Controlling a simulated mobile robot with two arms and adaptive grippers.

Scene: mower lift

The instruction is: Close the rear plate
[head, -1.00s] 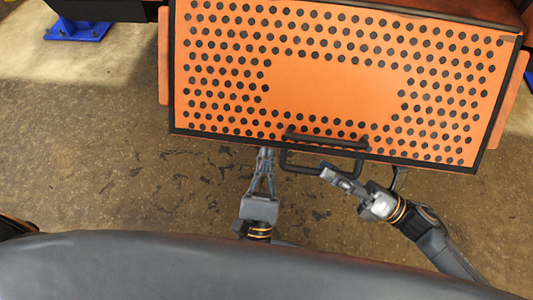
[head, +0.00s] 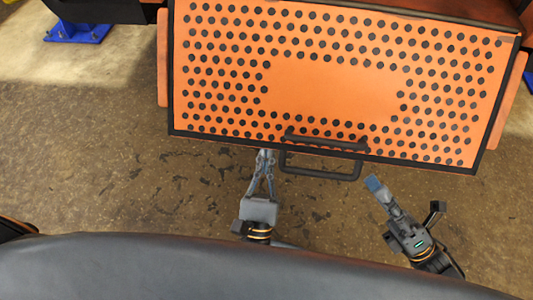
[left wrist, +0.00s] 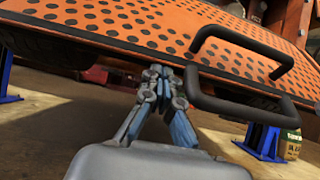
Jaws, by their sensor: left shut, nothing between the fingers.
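The rear plate (head: 330,90) is an orange panel with black round holes and a black rim, tilted across the upper part of the head view. It also spans the top of the left wrist view (left wrist: 130,25). A black handle (head: 325,142) sits on its face near the lower edge, and a second black handle loop (head: 320,172) hangs below that edge. My left gripper (head: 265,153) is shut and empty at the lower edge, left of the handles; in the left wrist view its fingertips (left wrist: 160,75) are close under the rim. My right gripper (head: 374,184) is right of the lower loop, apart from it.
Blue stands (head: 78,31) are on the floor at the upper left, and another (left wrist: 262,143) shows at the right of the left wrist view. A small box (left wrist: 290,145) is beside that one. The brown floor (head: 120,190) in front of the plate is clear.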

